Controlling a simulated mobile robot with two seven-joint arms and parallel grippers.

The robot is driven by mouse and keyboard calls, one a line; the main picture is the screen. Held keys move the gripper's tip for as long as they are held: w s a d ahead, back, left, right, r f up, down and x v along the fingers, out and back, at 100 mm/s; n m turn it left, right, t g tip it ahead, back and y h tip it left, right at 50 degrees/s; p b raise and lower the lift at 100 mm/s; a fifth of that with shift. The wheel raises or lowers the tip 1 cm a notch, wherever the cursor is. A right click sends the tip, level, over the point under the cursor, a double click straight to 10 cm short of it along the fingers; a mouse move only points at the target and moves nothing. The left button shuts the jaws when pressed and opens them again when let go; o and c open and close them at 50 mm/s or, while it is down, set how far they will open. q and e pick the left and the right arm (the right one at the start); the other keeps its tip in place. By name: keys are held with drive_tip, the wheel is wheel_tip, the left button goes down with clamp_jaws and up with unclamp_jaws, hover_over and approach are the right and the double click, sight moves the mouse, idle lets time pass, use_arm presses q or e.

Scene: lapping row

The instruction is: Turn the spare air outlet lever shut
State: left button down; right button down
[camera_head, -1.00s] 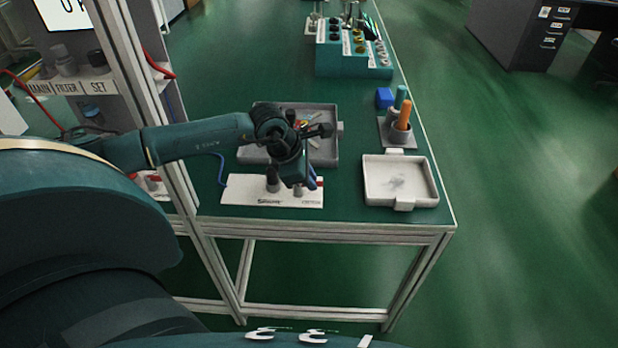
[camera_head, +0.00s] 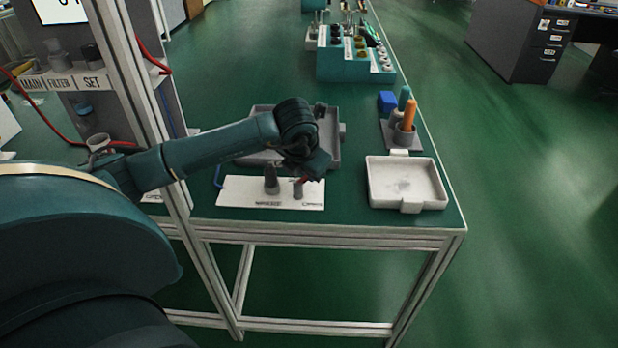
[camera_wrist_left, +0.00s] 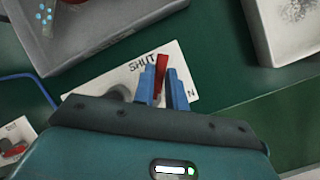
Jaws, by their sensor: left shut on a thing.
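The red lever (camera_wrist_left: 161,76) shows in the left wrist view, standing between the two blue fingers of my left gripper (camera_wrist_left: 163,88), which is shut on it. The lever is over a white plate (camera_wrist_left: 88,84). The word SHUT is printed just left of the lever, and a letter N shows right of the fingers; the rest of that word is hidden. In the head view, my left gripper (camera_head: 304,178) is low over the right part of the white plate (camera_head: 232,192), by a short grey post (camera_head: 298,191). My wrist mostly hides the lever there. My right gripper is not in view.
A dark grey cone-shaped fitting (camera_head: 271,182) stands on the plate left of my gripper. A grey tray (camera_head: 333,150) lies behind, and a white tray (camera_head: 404,200) to the right. A frame post (camera_head: 150,110) rises at the left. The bench front edge is close.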

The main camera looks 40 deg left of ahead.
use_arm(q)
drive_tip(key=n, duration=0.1)
drive_tip(key=n+y+b, duration=0.1)
drive_tip(key=shift+w+a+n+g, duration=0.1)
drive_tip(key=shift+a+n+g, duration=0.2)
drive_tip(key=shift+n, duration=0.1)
drive_tip(key=n, duration=0.1)
drive_tip(key=n+y, duration=0.1)
drive_tip(key=shift+a+n+g+b, duration=0.35)
drive_tip(key=shift+n+g, duration=0.05)
drive_tip(key=shift+a+n, duration=0.15)
drive_tip(key=shift+n, duration=0.55)
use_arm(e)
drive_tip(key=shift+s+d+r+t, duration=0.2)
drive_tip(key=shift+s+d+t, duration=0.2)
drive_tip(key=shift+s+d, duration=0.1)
use_arm(q)
drive_tip(key=shift+g, duration=0.3)
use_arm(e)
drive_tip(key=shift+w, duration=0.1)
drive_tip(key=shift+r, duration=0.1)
use_arm(q)
drive_tip(key=c, duration=1.4)
unclamp_jaws()
drive_tip(key=shift+c, duration=0.2)
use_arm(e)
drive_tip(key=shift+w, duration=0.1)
use_arm(q)
drive_tip(key=shift+r, duration=0.15)
